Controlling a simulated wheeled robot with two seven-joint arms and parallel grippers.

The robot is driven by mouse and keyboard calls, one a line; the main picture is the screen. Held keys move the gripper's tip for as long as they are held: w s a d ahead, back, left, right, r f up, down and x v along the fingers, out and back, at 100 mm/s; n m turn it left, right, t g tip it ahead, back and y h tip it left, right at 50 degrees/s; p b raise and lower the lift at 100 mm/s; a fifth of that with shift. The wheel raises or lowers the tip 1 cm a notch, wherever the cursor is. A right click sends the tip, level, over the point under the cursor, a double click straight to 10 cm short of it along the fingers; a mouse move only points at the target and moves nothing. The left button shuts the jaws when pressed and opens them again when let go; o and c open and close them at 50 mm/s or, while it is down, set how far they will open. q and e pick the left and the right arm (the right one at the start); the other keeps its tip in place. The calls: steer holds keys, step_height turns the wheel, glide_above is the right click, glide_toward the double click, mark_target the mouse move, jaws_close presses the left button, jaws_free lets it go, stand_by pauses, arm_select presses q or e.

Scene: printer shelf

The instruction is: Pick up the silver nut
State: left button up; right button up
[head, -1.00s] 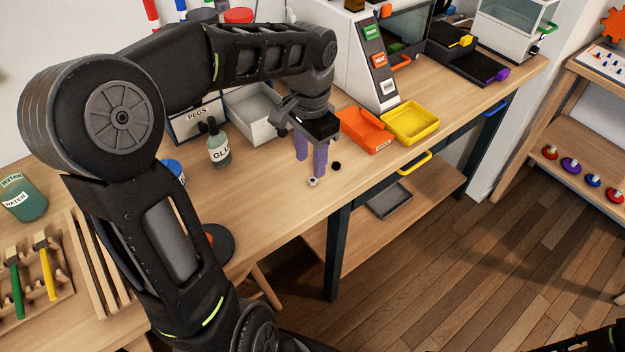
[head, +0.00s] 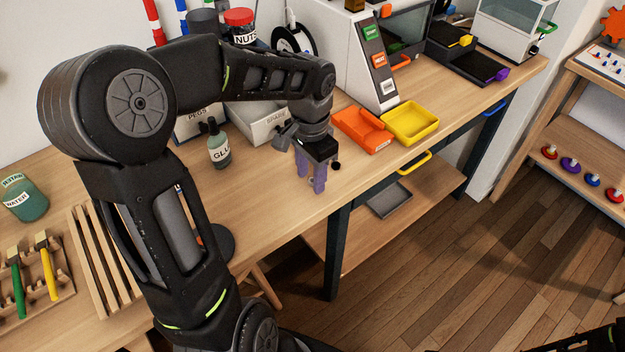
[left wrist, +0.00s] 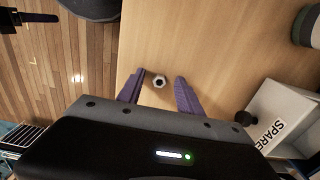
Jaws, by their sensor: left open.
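The silver nut (left wrist: 159,80) lies on the wooden worktop in the left wrist view, between the purple fingertips and a little beyond them. In the head view it is hidden behind my left gripper's fingers. My left gripper (head: 311,184) points down close over the worktop near its front edge. It is open, and its two purple fingers also show in the left wrist view (left wrist: 157,88) with a gap between them. My right gripper cannot be made out.
The orange tray (head: 360,128), yellow tray (head: 412,122), SPARE bin (head: 262,125) and glue bottle (head: 219,150) stand around. The worktop's front edge is close to the gripper.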

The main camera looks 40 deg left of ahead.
arm_select(q)
jaws_close()
stand_by(0.4)
